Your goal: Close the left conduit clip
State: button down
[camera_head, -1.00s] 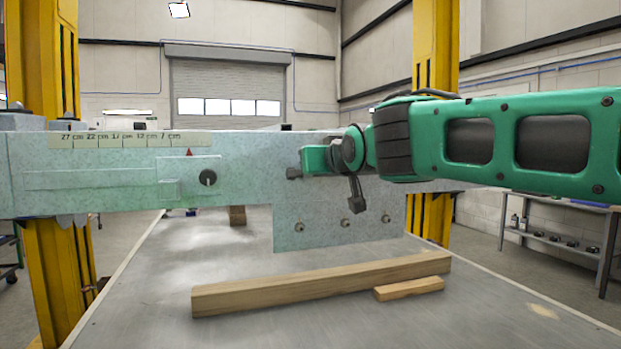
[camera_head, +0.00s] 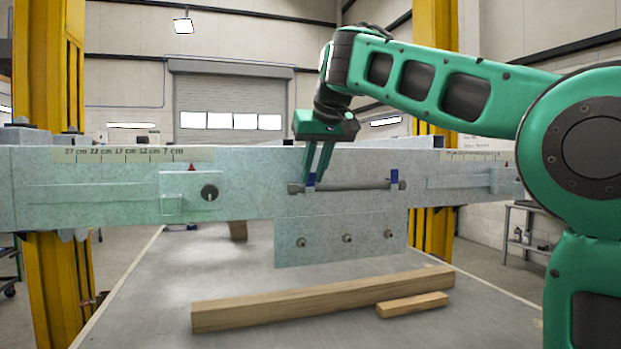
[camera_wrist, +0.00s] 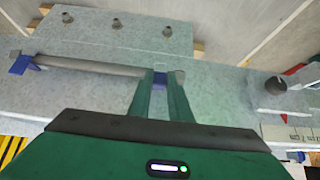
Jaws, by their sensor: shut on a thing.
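The left conduit clip (camera_head: 311,179) is a small blue piece at the left end of the dark grey conduit (camera_head: 350,187) on the pale beam's front. My gripper (camera_head: 314,181) points down from above, its two green fingers shut on this clip.
The speckled beam (camera_head: 245,190) spans the yellow posts (camera_head: 47,80). A plate with several bolts (camera_head: 347,238) hangs below the conduit. Sliders with knobs (camera_head: 209,192) flank it. Two wooden bars (camera_head: 310,300) lie on the grey table (camera_head: 240,265).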

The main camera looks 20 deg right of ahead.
aim_at(314, 173)
jog(key=shift+w+r+g, duration=0.3)
jog(key=shift+w+g, duration=0.4)
jog(key=shift+g, duration=0.7)
jog(key=shift+d+r, duration=0.1)
jog(key=c, duration=1.6)
grip_release()
jog(key=shift+v, duration=1.4)
jog(key=shift+s+r, duration=0.2)
jog(key=shift+s, duration=5.4)
jog(key=shift+s, duration=0.1)
